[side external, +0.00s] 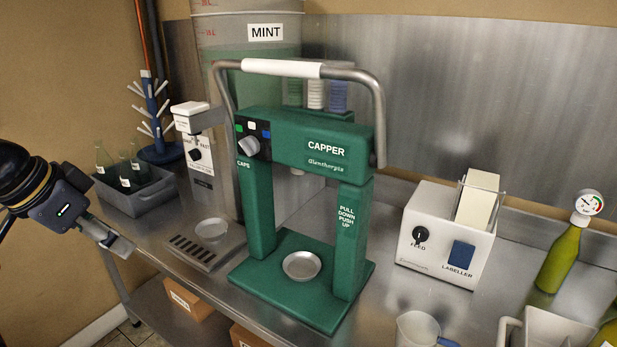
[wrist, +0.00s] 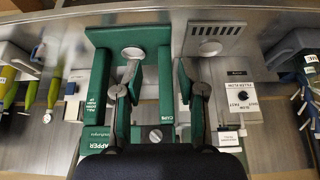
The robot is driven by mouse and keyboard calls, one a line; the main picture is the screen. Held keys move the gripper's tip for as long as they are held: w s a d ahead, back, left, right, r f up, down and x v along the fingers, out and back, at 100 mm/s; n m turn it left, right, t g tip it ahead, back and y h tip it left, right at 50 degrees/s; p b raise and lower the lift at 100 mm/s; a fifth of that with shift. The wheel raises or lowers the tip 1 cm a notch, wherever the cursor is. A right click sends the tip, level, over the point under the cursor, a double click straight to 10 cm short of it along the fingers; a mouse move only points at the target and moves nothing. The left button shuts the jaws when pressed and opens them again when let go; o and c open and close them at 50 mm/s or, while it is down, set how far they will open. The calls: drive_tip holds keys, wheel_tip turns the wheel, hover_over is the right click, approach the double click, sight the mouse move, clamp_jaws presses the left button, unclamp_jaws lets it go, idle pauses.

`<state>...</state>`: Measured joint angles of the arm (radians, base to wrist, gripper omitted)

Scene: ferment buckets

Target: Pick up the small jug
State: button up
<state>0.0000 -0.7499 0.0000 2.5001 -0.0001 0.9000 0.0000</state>
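A small clear jug (side external: 415,330) with what looks like a blue handle stands on the steel bench at the front edge of the side external view, partly cut off by the frame. In the wrist view, a small pale shape with a dark handle at the upper left looks like the same jug (wrist: 38,53). My gripper (side external: 120,245) is at the far left of the side external view, beyond the bench's left end and well away from the jug. In the wrist view my gripper (wrist: 160,90) has its two fingers wide apart with nothing held between them.
The green capper (side external: 325,150) stands mid-bench, between my gripper and the jug. A white labeller (side external: 440,240) is behind the jug. A white handled container (side external: 545,328) and green bottles (side external: 560,258) are to its right. A grey crate of bottles (side external: 140,200) is near my gripper.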

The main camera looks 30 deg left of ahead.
drive_tip(key=o, duration=1.1)
drive_tip(key=shift+o, duration=0.2)
